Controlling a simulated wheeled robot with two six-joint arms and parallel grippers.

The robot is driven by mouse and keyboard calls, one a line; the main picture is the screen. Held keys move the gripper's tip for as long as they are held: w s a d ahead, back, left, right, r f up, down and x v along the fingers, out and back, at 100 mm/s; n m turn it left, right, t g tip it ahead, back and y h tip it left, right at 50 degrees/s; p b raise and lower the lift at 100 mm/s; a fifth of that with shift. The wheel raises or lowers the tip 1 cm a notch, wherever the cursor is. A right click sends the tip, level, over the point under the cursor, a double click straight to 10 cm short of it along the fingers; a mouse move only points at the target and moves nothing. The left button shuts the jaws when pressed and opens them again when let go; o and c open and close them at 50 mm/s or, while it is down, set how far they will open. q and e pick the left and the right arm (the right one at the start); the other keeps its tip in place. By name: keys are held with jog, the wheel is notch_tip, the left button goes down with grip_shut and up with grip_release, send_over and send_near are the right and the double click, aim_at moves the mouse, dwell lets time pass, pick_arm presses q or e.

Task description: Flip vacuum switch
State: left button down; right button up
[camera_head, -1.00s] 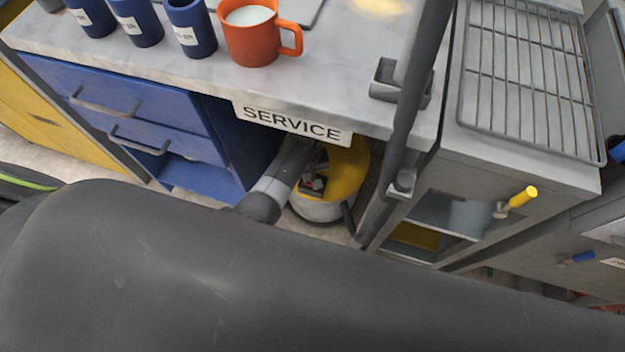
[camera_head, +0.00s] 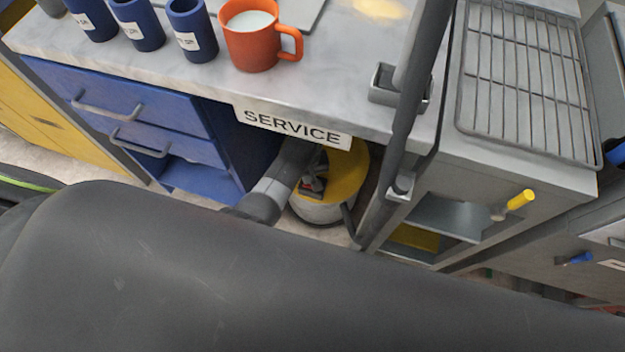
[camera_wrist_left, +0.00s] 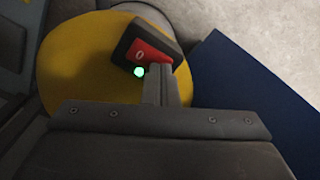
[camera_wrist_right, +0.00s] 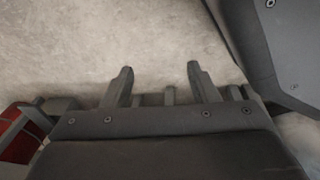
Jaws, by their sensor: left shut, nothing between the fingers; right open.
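The vacuum has a round yellow top (camera_head: 345,168) and a pale body, and stands on the floor under the SERVICE counter. It also shows in the left wrist view (camera_wrist_left: 75,75). There its switch (camera_wrist_left: 148,52) is a red rocker marked 0 in a black housing, with a small green light (camera_wrist_left: 139,72) beside it. My left gripper (camera_wrist_left: 160,70) is shut and empty, its tips at the lower edge of the switch; I cannot tell whether they touch it. In the head view this gripper (camera_head: 316,176) is small and partly hidden by my arm. My right gripper (camera_wrist_right: 160,70) is open and empty above bare floor.
The marble counter (camera_head: 340,65) overhangs the vacuum and carries blue cups (camera_head: 190,32) and an orange mug (camera_head: 252,38). Blue drawers (camera_head: 140,105) stand left of the vacuum. A grey cabinet (camera_head: 560,185) with a wire rack (camera_head: 525,80) stands right.

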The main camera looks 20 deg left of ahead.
pick_arm(q)
notch_tip(320, 180, up, 2)
jog(key=shift+r+p, duration=0.1)
jog(key=shift+p, duration=0.65)
notch_tip(320, 180, up, 4)
jog(key=p, duration=0.4)
pick_arm(e)
jog(key=s+r, duration=0.1)
jog(key=r, duration=0.1)
jog(key=s+r, duration=0.1)
jog(key=s, duration=0.1)
jog(key=shift+s+a+r, duration=0.15)
jog(key=shift+s+r, duration=0.1)
jog(key=shift+r, duration=0.15)
